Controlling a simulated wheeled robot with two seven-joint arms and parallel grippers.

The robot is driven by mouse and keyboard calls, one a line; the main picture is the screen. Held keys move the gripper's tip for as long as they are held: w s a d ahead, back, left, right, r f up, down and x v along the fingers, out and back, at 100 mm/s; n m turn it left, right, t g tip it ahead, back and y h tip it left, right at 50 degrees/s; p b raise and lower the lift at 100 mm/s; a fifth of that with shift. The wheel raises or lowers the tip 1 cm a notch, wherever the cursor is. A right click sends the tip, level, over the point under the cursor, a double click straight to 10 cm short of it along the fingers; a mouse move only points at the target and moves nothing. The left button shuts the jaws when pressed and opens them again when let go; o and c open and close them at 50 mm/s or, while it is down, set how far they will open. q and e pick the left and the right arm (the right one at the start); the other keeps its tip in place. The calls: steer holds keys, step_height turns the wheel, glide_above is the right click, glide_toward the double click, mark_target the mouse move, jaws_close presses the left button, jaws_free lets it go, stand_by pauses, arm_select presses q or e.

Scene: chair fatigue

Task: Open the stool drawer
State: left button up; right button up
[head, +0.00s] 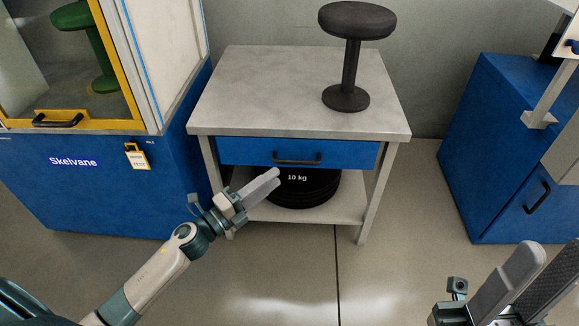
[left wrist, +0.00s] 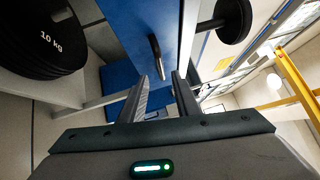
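The stool drawer (head: 240,151) is a blue front under the grey tabletop, and it looks closed. Its black bar handle (head: 297,161) also shows in the left wrist view (left wrist: 155,58). A dark round stool (head: 350,60) stands upright on the tabletop. My left gripper (head: 272,178) is in front of the drawer, below and left of the handle. In the left wrist view its fingers are apart, with nothing held; the handle lies just ahead of the fingertips. My right gripper (head: 545,258) is at the lower right, away from the drawer, fingers apart and empty.
Black 10 kg weights (head: 310,190) sit on the lower shelf (head: 345,206) below the drawer. A blue cabinet with a yellow-framed case (head: 75,127) stands left, and another blue cabinet (head: 480,130) stands right. The floor in front of the table is clear.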

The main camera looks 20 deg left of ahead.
mark_target(290, 166)
arm_select(q)
steer(key=x, duration=0.7)
steer(key=shift+w, duration=0.15)
jaws_close()
